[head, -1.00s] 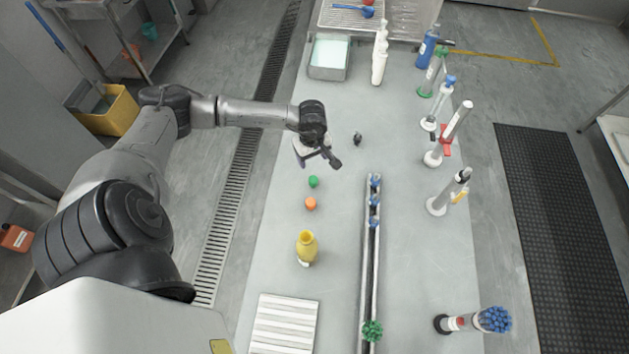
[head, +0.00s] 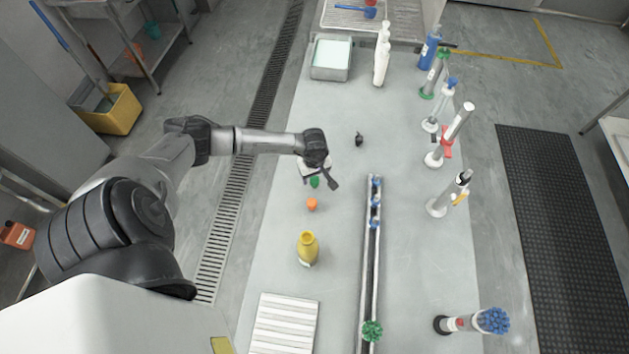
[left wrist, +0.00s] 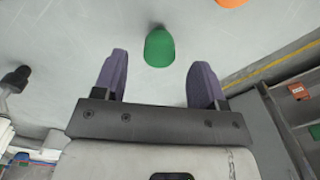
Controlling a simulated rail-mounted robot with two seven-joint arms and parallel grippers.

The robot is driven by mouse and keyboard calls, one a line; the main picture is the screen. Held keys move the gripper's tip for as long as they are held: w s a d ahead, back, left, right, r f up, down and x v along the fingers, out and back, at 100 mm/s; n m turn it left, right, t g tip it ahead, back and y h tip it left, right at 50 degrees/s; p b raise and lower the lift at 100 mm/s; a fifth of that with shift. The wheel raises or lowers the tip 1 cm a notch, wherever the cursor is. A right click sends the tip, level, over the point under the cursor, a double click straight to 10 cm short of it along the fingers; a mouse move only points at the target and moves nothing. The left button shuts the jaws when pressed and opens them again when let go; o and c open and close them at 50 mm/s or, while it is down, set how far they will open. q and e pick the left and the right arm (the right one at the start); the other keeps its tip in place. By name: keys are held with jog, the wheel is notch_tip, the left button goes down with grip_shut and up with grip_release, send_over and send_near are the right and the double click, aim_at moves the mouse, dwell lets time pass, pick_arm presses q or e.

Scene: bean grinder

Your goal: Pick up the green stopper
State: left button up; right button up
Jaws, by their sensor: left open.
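The green stopper (head: 315,182) stands on the grey table, just in front of my left gripper (head: 322,180) in the head view. In the left wrist view the green stopper (left wrist: 159,47) shows between and slightly beyond the two purple fingertips of my left gripper (left wrist: 160,75). The fingers are apart, with nothing between them that they touch. My right gripper is not in view.
An orange stopper (head: 311,204) and a yellow bottle (head: 307,249) stand nearer on the table. A small black stopper (head: 359,139) lies farther back. A rail with blue pieces (head: 375,217) is to the right. A striped white board (head: 283,325) lies at the front.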

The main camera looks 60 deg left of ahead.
aim_at(315, 179)
pick_arm(q)
notch_tip(315, 179, down, 2)
jog(key=shift+d+f, duration=0.15)
jog(key=shift+f, duration=0.65)
jog(key=c, duration=1)
jog(key=shift+r, duration=0.1)
